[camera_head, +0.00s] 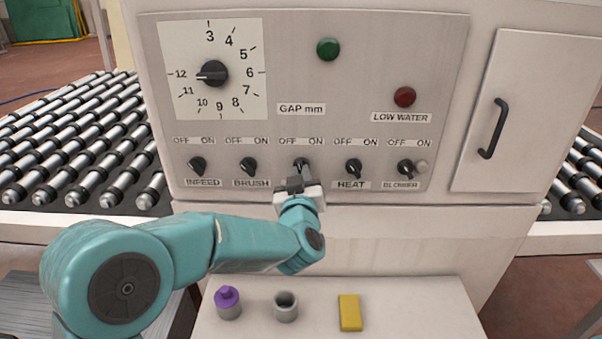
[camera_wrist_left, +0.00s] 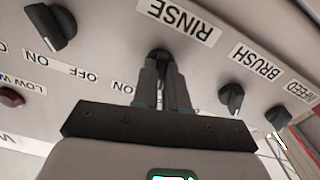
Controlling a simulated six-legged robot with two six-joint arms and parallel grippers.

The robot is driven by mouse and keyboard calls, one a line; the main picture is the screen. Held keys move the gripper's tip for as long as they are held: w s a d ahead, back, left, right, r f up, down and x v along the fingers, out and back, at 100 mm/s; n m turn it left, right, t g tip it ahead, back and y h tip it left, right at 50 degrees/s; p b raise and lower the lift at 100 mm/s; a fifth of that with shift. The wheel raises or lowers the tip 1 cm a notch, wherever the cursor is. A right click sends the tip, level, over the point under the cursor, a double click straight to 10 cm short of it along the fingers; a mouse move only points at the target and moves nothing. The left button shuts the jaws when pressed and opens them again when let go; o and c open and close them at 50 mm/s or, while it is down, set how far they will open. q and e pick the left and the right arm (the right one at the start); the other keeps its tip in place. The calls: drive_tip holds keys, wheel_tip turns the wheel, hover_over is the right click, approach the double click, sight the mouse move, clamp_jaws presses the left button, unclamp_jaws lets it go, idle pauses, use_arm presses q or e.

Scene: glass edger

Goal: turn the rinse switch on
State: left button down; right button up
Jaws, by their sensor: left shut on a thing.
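The rinse switch (camera_head: 300,163) is the black knob in the middle of the row on the panel, under an OFF/ON label. My left gripper (camera_head: 302,177) is in front of it and hides its lower part and its name label in the head view. In the left wrist view, turned upside down, the RINSE label (camera_wrist_left: 180,18) shows beside the dark knob (camera_wrist_left: 159,52). The fingers of my left gripper (camera_wrist_left: 163,80) are shut on this knob. Which way the knob points is hidden by the fingers. My right gripper is not in view.
The brush switch (camera_head: 248,166) and heat switch (camera_head: 353,168) stand close on either side. The infeed (camera_head: 197,167) and blower (camera_head: 406,168) switches are farther out. A shelf (camera_head: 400,310) below holds a purple-topped pot (camera_head: 228,303), a grey cup (camera_head: 286,307) and a yellow block (camera_head: 350,313).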

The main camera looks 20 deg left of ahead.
use_arm(q)
drive_tip(key=shift+f+m+p, duration=0.1)
drive_tip(key=shift+m+p, duration=1.6)
drive_tip(key=shift+m, duration=3.2)
drive_tip(key=c, duration=1.2)
unclamp_jaws()
drive_tip(key=shift+a, duration=0.1)
drive_tip(key=shift+o, duration=0.2)
drive_tip(key=b+v, duration=0.3)
drive_tip(key=v, duration=1.3)
drive_tip(key=shift+s, duration=0.15)
